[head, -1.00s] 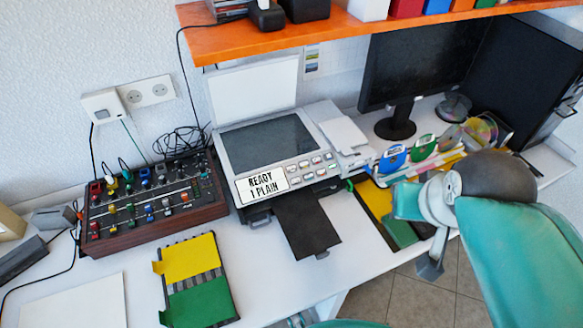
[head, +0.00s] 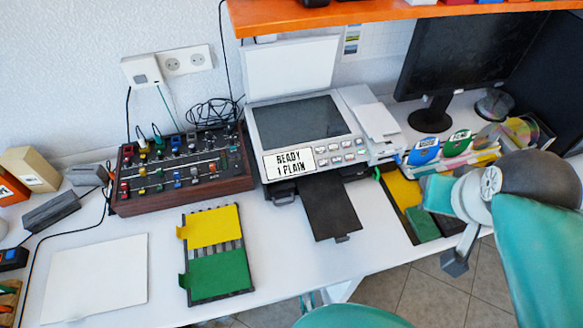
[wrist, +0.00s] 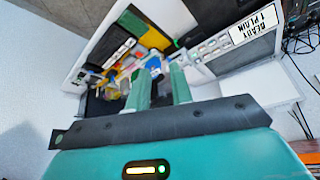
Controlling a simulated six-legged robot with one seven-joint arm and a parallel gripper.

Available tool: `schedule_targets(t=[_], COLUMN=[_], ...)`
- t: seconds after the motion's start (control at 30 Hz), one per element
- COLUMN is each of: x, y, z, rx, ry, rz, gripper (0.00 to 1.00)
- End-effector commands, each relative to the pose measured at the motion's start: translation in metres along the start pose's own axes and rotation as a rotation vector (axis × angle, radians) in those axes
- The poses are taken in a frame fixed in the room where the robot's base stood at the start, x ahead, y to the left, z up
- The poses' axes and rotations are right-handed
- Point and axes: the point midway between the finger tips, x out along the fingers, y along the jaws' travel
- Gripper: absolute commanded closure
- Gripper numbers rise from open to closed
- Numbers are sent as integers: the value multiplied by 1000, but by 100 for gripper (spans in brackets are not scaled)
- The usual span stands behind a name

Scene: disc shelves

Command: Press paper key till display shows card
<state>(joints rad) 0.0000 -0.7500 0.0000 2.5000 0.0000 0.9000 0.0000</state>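The printer (head: 352,110) stands on the desk with its lid raised. Its display (head: 289,162) reads "READY 1 PLAIN". Several small keys (head: 340,152) sit in two rows right of the display; their labels are too small to read, so I cannot tell which is the paper key. In the wrist view the display (wrist: 255,24) appears upside down at the upper right, with the keys (wrist: 213,46) beside it. My gripper (wrist: 159,78) shows two green fingers with a gap between them, empty and apart from the keys. In the head view my arm is at the right.
A mixer box (head: 180,180) stands left of the printer. A dark tray (head: 330,210) juts from the printer. A monitor (head: 450,65) and disc holders (head: 423,150) stand right. An orange shelf (head: 370,14) hangs above.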

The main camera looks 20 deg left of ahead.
Motion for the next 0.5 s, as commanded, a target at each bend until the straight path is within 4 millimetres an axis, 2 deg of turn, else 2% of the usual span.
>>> schedule_targets(t=[0.03,0.1,0.5], x=[0,0,0], y=[0,0,0], z=[0,0,0], rx=[0,0,0], ry=[0,0,0], rz=[0,0,0], gripper=[89,100,100])
